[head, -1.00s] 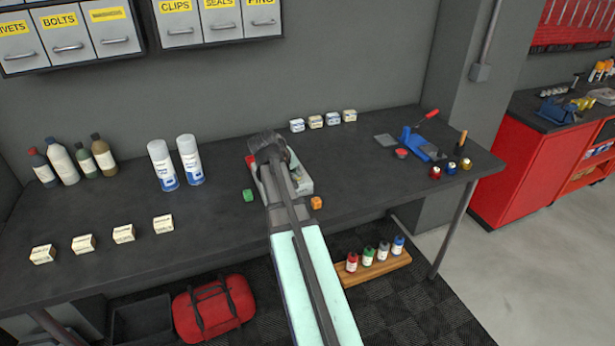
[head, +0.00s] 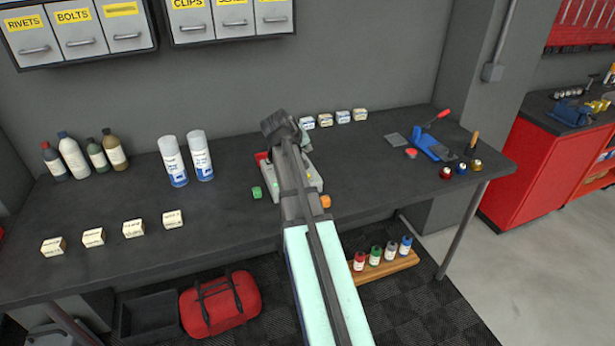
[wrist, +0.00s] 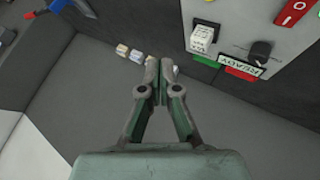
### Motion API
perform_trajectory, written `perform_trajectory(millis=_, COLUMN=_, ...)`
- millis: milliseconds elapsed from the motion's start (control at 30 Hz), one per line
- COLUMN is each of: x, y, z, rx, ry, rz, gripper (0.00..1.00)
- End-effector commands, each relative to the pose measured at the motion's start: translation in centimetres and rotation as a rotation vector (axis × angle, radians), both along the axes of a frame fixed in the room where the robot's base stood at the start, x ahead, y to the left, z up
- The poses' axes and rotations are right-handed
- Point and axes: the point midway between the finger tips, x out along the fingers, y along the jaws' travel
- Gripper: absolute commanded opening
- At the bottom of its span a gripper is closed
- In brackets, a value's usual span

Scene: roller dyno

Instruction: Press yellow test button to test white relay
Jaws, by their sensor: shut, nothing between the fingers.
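A light grey tester box (head: 311,176) stands on the bench, partly hidden behind my arm in the head view. In the wrist view its panel (wrist: 232,22) fills the upper right. On it are a white relay (wrist: 203,37), a black knob (wrist: 261,50), a red switch (wrist: 298,10) and a READY label (wrist: 243,62). My gripper (wrist: 160,65) is shut and empty, apart from the panel, to the left of and below the relay in the wrist view. In the head view it (head: 280,127) is seen above the box.
Two spray cans (head: 173,162) stand to the left. Several small boxes (head: 326,120) sit behind. The dark bench (head: 225,215) has free room at the front left.

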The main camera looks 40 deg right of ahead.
Motion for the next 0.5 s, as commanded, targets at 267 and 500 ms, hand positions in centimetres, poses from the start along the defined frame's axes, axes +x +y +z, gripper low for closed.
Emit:
perform_trajectory(millis=267, x=-0.1, y=0.0, z=-3.1, rx=0.000, ry=0.001, rz=0.000, gripper=0.00)
perform_trajectory(millis=500, x=0.0, y=0.0, z=-6.2, rx=0.000, ry=0.001, rz=-0.001, gripper=0.00)
